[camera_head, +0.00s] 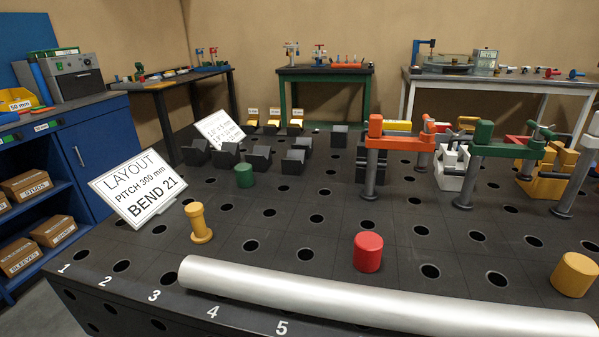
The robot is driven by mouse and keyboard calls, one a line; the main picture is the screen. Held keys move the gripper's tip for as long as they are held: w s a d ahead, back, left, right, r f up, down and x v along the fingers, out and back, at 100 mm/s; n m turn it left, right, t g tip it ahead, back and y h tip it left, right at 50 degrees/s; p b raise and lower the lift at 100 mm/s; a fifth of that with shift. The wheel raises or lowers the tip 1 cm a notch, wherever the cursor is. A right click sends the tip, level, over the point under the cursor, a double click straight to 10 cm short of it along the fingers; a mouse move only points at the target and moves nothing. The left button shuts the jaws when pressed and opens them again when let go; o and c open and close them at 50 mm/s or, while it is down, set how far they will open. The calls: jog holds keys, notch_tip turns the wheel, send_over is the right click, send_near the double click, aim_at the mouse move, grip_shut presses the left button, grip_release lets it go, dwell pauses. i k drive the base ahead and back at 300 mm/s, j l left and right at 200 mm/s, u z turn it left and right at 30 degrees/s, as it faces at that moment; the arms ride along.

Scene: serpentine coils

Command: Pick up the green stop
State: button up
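The green stop (244,175) is a short green cylinder standing upright on the dark perforated table. It is left of the middle of the view, just in front of a row of black V-shaped blocks. Nothing covers it. My gripper does not show in this view, so its opening and its distance from the stop cannot be seen.
A long silver tube (380,300) lies across the table's front. A red cylinder (368,252), a yellow cylinder (574,275) and a yellow spool-shaped pin (198,223) stand nearby. A layout sign (143,188) is at left. Clamps (480,150) crowd the right.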

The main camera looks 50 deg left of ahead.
aim_at(243, 173)
jog(key=u, duration=1.55)
jog(key=i+l, duration=0.1)
jog(key=l, duration=0.15)
